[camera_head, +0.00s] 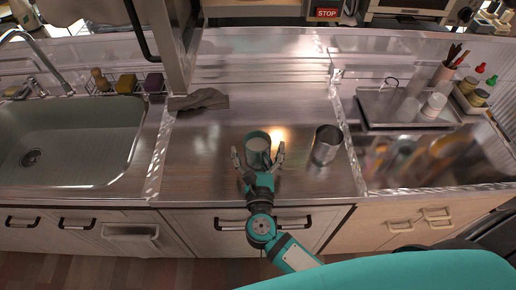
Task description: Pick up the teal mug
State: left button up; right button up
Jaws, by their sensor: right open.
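The teal mug (258,143) stands on the steel counter, in the middle of the head view, with its pale inside showing from above. My right gripper (259,158) reaches over the counter's front edge from below. Its two fingers are spread wide, one on each side of the mug. I cannot tell whether either finger touches the mug. My left gripper does not show.
A metal cup (326,145) stands on the counter just right of the gripper. A grey cloth (199,99) lies behind left. A sink (62,140) is at the left. A tray (381,110) with cups is at the right. The counter's left front is clear.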

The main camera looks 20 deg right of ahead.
jog(key=shift+x, duration=1.2)
jog(key=shift+s, duration=0.1)
jog(key=shift+c, duration=1.2)
jog(key=c, duration=1.5)
jog(key=shift+r, duration=0.2)
jog(key=shift+s+d+r+b, duration=0.55)
jog(key=shift+s+d+r, duration=0.35)
jog(key=shift+s, duration=1.5)
jog(key=shift+s+d+r+b, duration=0.65)
jog(key=shift+s+d, duration=0.5)
jog(key=shift+s, duration=1.3)
jog(key=shift+s+d+r+b, duration=0.5)
jog(key=shift+s+d+r, duration=0.4)
jog(key=shift+s, duration=1.5)
